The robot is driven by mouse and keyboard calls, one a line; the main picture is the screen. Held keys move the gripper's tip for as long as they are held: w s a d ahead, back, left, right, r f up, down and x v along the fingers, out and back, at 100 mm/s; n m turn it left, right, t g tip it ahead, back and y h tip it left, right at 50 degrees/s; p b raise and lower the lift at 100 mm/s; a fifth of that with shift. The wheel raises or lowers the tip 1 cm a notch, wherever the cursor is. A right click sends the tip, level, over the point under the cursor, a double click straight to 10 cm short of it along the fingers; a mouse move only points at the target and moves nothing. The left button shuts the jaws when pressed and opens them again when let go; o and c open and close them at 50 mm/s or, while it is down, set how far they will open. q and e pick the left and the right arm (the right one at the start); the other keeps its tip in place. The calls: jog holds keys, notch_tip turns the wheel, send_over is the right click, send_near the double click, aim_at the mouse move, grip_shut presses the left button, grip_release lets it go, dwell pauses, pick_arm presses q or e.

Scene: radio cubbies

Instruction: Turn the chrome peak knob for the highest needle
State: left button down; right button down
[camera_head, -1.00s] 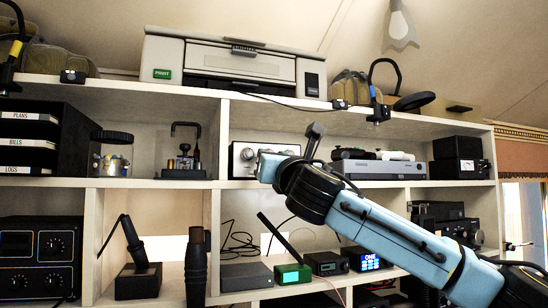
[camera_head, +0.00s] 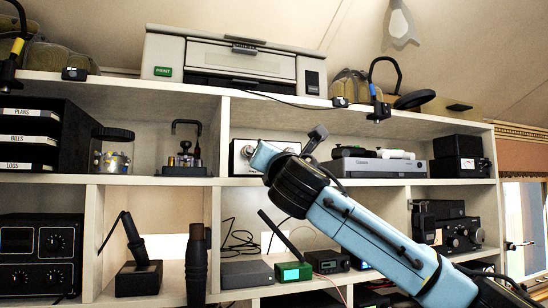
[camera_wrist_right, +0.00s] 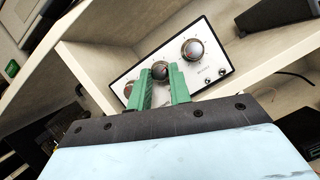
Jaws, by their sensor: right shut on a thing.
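A white tuner panel (camera_wrist_right: 205,75) with a row of round knobs shows tilted in the right wrist view. My left gripper is not in view.
The panel is inside a cubby with a shelf above it (camera_head: 300,104) and an upright divider on its left (camera_head: 221,135). A grey flat device (camera_head: 385,168) stands to its right. My right forearm crosses the lower cubby, in front of small radios (camera_head: 325,262).

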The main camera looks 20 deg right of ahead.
jog(key=shift+a+m+g+h, duration=0.1)
jog(key=shift+m+g+h, duration=0.3)
jog(key=shift+m, duration=1.1)
jog(key=shift+h, duration=0.3)
jog(key=c, duration=1.3)
grip_release()
jog(key=b+v, duration=0.5)
jog(key=v, duration=0.8)
jog(key=shift+s, duration=0.2)
jog(key=shift+f, duration=0.15)
